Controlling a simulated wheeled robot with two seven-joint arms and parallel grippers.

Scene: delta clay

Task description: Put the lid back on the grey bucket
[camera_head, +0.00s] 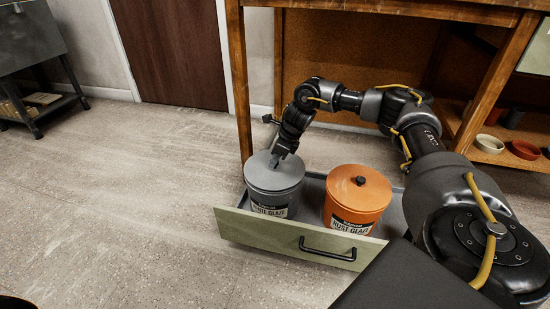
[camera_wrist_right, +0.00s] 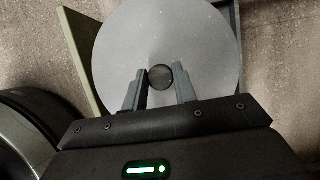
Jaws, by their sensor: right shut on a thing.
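The grey bucket (camera_head: 271,202) stands upright in the open drawer, with a "RUST GLAZE" label on its front. The round grey lid (camera_head: 262,172) is level over its top, and I see no clear gap between lid and bucket. My right gripper (camera_head: 275,160) reaches down from above and is shut on the lid's knob. In the right wrist view the dark knob (camera_wrist_right: 160,77) sits between the two fingertips of the gripper (camera_wrist_right: 159,84), with the lid (camera_wrist_right: 205,50) spread behind it. The bucket's rim is hidden under the lid. My left gripper is not in view.
An orange bucket (camera_head: 355,200) with its own lid and dark knob stands right of the grey one in the same drawer (camera_head: 240,226). A wooden bench post (camera_head: 241,80) rises just behind. Bowls (camera_head: 489,144) sit on a shelf at right.

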